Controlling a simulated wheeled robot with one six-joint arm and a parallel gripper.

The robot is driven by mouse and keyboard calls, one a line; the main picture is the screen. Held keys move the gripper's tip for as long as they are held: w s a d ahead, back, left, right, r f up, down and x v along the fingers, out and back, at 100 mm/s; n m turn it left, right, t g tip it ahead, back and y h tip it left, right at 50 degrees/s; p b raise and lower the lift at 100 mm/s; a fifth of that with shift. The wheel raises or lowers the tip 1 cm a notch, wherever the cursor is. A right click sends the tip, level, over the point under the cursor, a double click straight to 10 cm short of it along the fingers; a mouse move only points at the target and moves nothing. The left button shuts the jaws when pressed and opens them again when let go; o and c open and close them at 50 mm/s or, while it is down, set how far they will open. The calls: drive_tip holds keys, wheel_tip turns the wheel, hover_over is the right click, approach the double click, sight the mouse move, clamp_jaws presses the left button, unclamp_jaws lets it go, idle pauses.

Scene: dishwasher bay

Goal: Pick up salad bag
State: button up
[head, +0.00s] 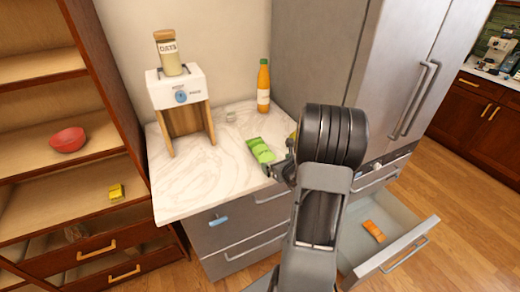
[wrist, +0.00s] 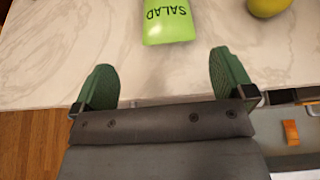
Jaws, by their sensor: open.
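The green salad bag (head: 261,151) lies on the marble counter, near its front right part. It also shows in the wrist view (wrist: 168,22) at the top middle, with the word SALAD upside down and its far end cut off. My gripper (wrist: 162,80) is open and empty, its two green fingers apart. The bag is beyond the fingertips and not between them. In the head view my gripper (head: 283,170) is at the counter's front edge beside the bag, partly hidden by my arm.
A yellow fruit (wrist: 268,6) lies right of the bag. An open drawer (head: 402,240) holds an orange packet (head: 374,231). Shelves (head: 50,180) stand at left.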

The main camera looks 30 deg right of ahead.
sight(265, 152)
drive_tip(key=shift+m, duration=0.3)
drive_tip(key=x, duration=0.2)
drive_tip(key=p+x, duration=0.1)
drive_tip(key=x, duration=0.5)
drive_tip(key=shift+d+f, duration=0.1)
drive_tip(key=shift+d, duration=0.25)
drive_tip(key=p+x, duration=0.1)
drive_tip(key=x, duration=0.1)
drive_tip(key=p+x, duration=0.1)
drive_tip(key=x, duration=0.1)
drive_tip(key=shift+d+r+p, duration=0.15)
drive_tip(key=shift+r+p, duration=0.15)
drive_tip(key=shift+w+d+f, duration=0.1)
drive_tip(key=shift+w+f, duration=0.25)
drive_tip(key=shift+w, duration=0.3)
drive_tip(key=c, duration=0.8)
drive_tip(key=shift+h, duration=0.3)
drive_tip(key=shift+c, duration=0.8)
drive_tip(key=shift+r, duration=0.2)
